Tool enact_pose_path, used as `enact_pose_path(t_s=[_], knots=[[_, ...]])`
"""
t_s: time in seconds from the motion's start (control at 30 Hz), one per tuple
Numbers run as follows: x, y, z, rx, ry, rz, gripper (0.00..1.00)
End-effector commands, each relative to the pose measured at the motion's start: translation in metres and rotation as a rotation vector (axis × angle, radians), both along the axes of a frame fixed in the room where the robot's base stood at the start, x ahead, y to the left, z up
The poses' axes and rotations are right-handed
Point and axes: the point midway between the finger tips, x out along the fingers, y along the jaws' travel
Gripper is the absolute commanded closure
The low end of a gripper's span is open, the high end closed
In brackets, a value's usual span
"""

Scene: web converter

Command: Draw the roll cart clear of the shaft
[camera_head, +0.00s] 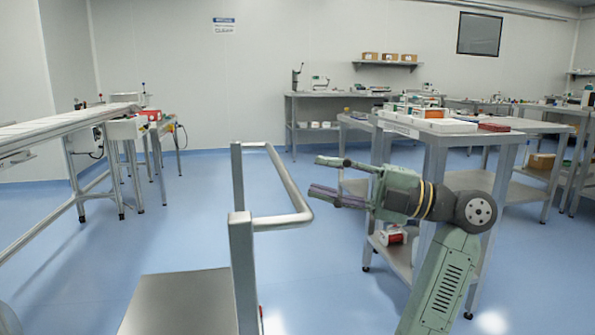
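The roll cart (180,300) is a low grey metal platform at the bottom centre, partly cut off by the frame edge. Two upright posts carry its tubular metal push handle (288,185), which sticks out to the right. My gripper (319,176) is open, with its two fingers pointing left, one above the other. The fingertips are just right of the handle in the picture, with a small visible gap. Nothing shows between the fingers. I cannot make out the shaft or a roll in this view.
A long pale conveyor-like table (60,124) runs along the left. A metal workbench (440,145) with trays and boxes stands close behind my arm on the right. More benches line the back wall. Blue floor (215,180) is open between the left table and the cart.

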Motion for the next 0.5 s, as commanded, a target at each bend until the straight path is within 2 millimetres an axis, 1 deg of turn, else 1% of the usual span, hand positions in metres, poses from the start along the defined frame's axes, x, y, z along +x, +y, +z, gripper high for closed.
enact_pose_path(t_s=[0.03,0.1,0.2,0.33,0.5], knots=[[-0.001,-0.009,-0.001,0.001,-0.001,-0.002,0.67],[-0.003,-0.019,-0.003,0.000,0.000,-0.002,0.67],[-0.005,-0.029,-0.005,0.001,-0.001,0.000,0.67],[-0.006,-0.034,-0.006,0.000,-0.001,0.000,0.67],[-0.006,-0.035,-0.006,0.000,-0.001,0.000,0.67]])
